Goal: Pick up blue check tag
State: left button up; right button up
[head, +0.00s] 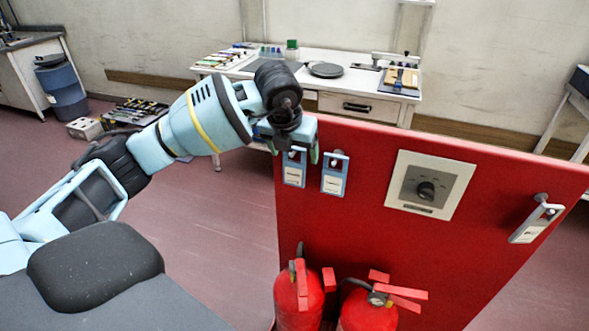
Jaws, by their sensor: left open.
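Two blue-framed tags with white labels hang from knobs on the upper left of a red panel. The left blue check tag (293,172) hangs right below my left gripper (297,156), and a second blue check tag (334,179) hangs just to its right. My left gripper is open, pointing down at the panel's top left edge. Its fingers appear on either side of the left tag's knob, and its body hides part of that knob. I cannot tell whether the fingers touch the tag. My right gripper is not in view.
The red panel (400,240) also carries a dial plate (430,184) and a pale tag (537,219) at the right. Two fire extinguishers (298,297) stand below. A white workbench (330,85) with tools stands behind. Open floor (215,235) lies left of the panel.

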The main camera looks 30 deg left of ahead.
aim_at(294, 162)
pick_arm(q)
jog(key=shift+w+f, duration=0.2)
jog(key=shift+f, duration=0.1)
jog(key=shift+a+x, duration=0.15)
jog(key=shift+x, duration=1)
jog(key=shift+a+x, duration=0.15)
jog(key=shift+x, duration=1)
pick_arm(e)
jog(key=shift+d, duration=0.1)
pick_arm(q)
jog(key=shift+s, duration=0.1)
jog(key=shift+c, duration=0.5)
jog(key=c, duration=1)
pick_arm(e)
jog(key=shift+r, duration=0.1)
